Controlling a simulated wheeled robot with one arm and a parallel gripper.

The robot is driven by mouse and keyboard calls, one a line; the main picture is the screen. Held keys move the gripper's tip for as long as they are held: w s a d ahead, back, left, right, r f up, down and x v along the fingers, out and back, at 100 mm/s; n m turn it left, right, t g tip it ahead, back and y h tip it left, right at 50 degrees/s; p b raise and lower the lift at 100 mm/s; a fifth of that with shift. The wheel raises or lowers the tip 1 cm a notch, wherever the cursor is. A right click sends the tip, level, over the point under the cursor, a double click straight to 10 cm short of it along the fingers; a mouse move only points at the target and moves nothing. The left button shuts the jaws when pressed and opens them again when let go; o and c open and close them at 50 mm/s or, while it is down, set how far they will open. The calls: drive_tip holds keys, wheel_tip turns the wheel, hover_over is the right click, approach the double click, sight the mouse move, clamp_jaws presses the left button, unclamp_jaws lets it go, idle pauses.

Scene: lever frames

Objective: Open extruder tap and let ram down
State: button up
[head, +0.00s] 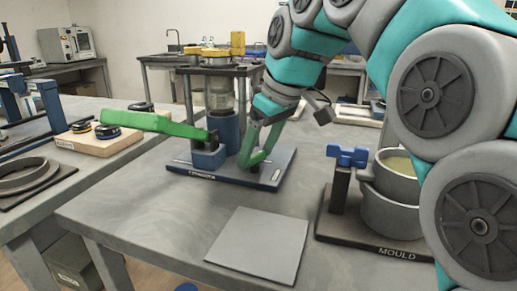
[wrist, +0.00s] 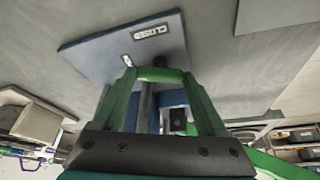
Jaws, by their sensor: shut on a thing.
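The extruder stands on a blue base plate (head: 183,161), with a clear cylinder (head: 219,93) over a blue one (head: 228,130). A long green lever (head: 150,122) reaches left from a dark pivot by a blue block (head: 208,158), roughly level. My gripper (head: 249,164) is low at the extruder's right side, its green fingers closed together. In the wrist view my gripper (wrist: 160,75) is shut at the tap, just over the base plate (wrist: 90,47); the fingers hide most of the tap. A label (wrist: 151,31), seemingly "CLOSED", lies just beyond the fingertips.
A grey square plate (head: 257,245) lies on the front of the table. The mould stand (head: 375,236), with a blue clamp (head: 347,156) and metal pots (head: 390,205), is at right. A wooden board (head: 95,140) with black discs is at left. Bare tabletop lies between.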

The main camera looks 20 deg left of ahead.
drive_tip(key=c, duration=0.5)
drive_tip(key=shift+o, duration=0.2)
drive_tip(key=shift+w+n+g+b, duration=0.15)
drive_tip(key=shift+n+g+b, duration=0.25)
drive_tip(key=shift+n, duration=0.7)
drive_tip(key=shift+n+g+y, duration=0.3)
drive_tip(key=shift+n+g, duration=0.1)
drive_tip(key=shift+n, duration=0.8)
drive_tip(key=o, duration=1.3)
